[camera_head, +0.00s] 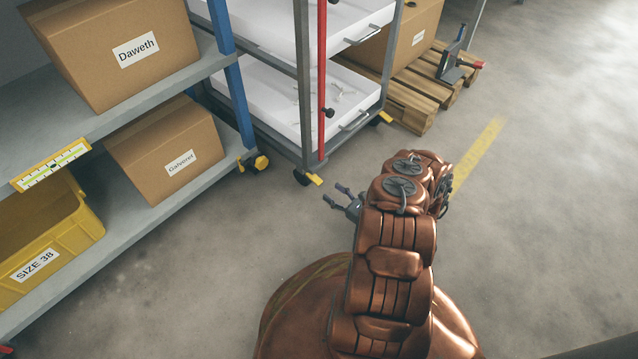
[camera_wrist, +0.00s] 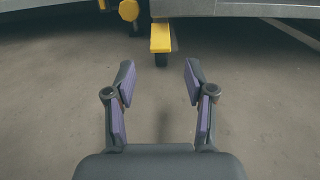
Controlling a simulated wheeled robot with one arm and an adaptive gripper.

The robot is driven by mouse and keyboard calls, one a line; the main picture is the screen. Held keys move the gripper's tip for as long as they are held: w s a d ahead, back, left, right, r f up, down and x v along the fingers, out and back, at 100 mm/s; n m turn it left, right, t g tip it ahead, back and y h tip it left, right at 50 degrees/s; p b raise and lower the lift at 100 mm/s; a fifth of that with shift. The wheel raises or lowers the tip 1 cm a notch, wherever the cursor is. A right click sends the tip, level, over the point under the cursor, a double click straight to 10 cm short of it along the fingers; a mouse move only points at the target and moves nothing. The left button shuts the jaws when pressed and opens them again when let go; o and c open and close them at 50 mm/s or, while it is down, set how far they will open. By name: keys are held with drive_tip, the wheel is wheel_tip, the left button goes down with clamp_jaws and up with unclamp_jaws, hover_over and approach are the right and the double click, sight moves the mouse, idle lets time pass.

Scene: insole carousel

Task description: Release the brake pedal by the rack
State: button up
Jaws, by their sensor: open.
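A yellow brake pedal (camera_head: 315,179) sticks out at the caster under the near corner of the tray rack (camera_head: 307,100). In the wrist view this pedal (camera_wrist: 160,38) is straight ahead, above a dark wheel, beyond my fingertips. My gripper (camera_head: 334,194) is open and empty, low over the floor, to the right of and nearer than the pedal. In the wrist view my gripper (camera_wrist: 159,68) has its two purple-padded fingers spread, apart from the pedal. Another yellow pedal (camera_head: 384,117) is at the rack's far right corner.
A shelf with cardboard boxes (camera_head: 166,150) and a yellow bin (camera_head: 45,245) stands on the left; its yellow caster part (camera_head: 262,162) is close to the rack. A wooden pallet (camera_head: 405,105) lies behind right. The floor around my gripper is clear.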

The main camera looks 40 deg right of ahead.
sight(319, 182)
drive_tip(key=b+x, duration=0.1)
drive_tip(key=x, duration=0.2)
drive_tip(key=b+x, duration=0.2)
drive_tip(key=x, duration=0.1)
drive_tip(key=shift+f, duration=0.2)
drive_tip(key=shift+x, duration=0.8)
drive_tip(key=shift+r, duration=0.15)
clamp_jaws()
